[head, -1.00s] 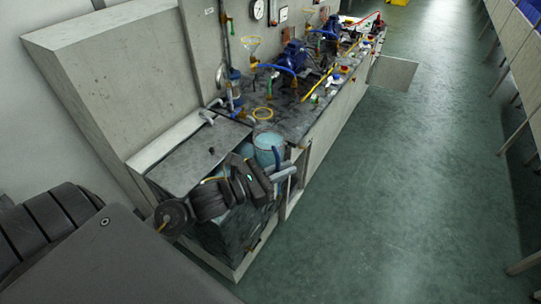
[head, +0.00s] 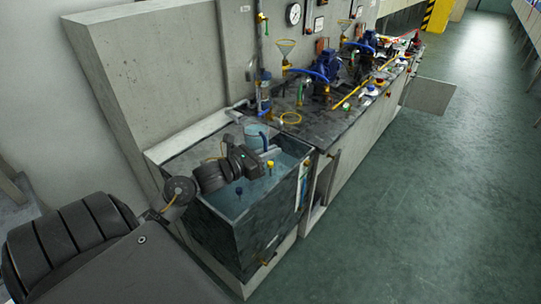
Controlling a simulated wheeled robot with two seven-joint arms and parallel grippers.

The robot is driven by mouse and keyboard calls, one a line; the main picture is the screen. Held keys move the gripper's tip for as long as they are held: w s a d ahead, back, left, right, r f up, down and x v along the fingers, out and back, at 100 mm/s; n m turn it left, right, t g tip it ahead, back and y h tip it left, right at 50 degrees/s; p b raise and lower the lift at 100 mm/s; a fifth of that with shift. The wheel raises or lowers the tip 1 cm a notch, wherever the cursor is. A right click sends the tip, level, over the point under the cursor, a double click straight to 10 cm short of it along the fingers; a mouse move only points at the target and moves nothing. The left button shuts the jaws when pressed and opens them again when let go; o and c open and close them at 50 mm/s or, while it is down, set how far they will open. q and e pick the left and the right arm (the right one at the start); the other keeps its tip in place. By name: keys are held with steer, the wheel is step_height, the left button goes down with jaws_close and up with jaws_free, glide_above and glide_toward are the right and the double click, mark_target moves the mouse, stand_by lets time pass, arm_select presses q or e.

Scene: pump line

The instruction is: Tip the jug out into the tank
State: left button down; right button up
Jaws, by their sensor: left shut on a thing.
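The tank (head: 226,243) is a dark, open-topped box at the near end of the bench, with blue-green water (head: 258,190) inside. The jug (head: 254,131) is pale blue and translucent with a darker blue handle (head: 263,140). It is at the far side of the tank opening, partly hidden behind my left gripper. It looks roughly upright, and I see no stream leaving it. My left gripper (head: 257,160) is black, reaches over the tank and is shut on the jug; its fingertips are hard to make out. My right gripper is not in view.
A grey cover panel (head: 193,158) lies at the tank's left side. A tall concrete wall (head: 145,75) stands at left. The green floor (head: 430,200) at right is clear.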

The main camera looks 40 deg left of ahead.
arm_select(q)
steer(key=shift+s+d+f+n+p, duration=0.1)
steer(key=shift+d+f+n+p, duration=0.1)
steer(key=shift+f+n+p, duration=0.4)
steer(key=shift+s+d+f+n+p, duration=0.1)
steer(key=shift+d+f+n+p, duration=0.1)
steer(key=shift+f+n+p, duration=0.4)
steer(key=shift+s+n+g+p, duration=0.1)
steer(key=shift+n+g+p, duration=0.2)
steer(key=shift+n+p, duration=0.15)
steer(key=shift+r, duration=0.1)
